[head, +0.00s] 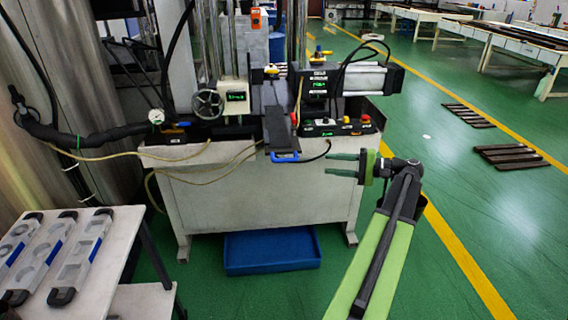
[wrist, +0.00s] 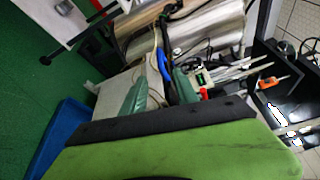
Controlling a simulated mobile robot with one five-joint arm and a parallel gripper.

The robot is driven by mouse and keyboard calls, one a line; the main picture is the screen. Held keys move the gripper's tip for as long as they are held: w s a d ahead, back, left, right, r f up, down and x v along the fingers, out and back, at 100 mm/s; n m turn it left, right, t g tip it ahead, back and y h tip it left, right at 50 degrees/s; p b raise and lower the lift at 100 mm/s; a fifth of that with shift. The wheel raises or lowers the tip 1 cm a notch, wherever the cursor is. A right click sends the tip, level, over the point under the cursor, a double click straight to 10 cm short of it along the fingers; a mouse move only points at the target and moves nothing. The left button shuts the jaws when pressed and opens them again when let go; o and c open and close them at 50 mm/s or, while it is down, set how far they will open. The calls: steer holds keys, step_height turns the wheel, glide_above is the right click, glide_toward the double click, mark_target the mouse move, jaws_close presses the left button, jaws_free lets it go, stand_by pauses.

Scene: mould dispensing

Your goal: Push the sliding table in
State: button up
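The sliding table (head: 277,118) is a dark narrow plate on the white machine, sticking out past its front edge. A blue handle (head: 285,157) is at its near end. My gripper (head: 331,164) is to the right of the handle and apart from it, with its two green fingers pointing left. The fingers have a gap between them and hold nothing. In the wrist view, the blue handle (wrist: 164,66) shows beyond the fingertips (wrist: 162,82), between them in the picture.
The white machine cabinet (head: 265,195) stands behind my gripper. A blue bin (head: 272,250) is on the floor under it. A control box with buttons (head: 345,125) is right of the sliding table. A white table with moulds (head: 110,245) is at left.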

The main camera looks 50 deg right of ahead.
mark_target(284, 160)
steer(key=b+x, duration=0.1)
steer(key=x, duration=1.5)
steer(key=shift+w+a, duration=0.15)
steer(key=shift+w, duration=0.2)
jaws_close()
steer(key=shift+f, duration=0.1)
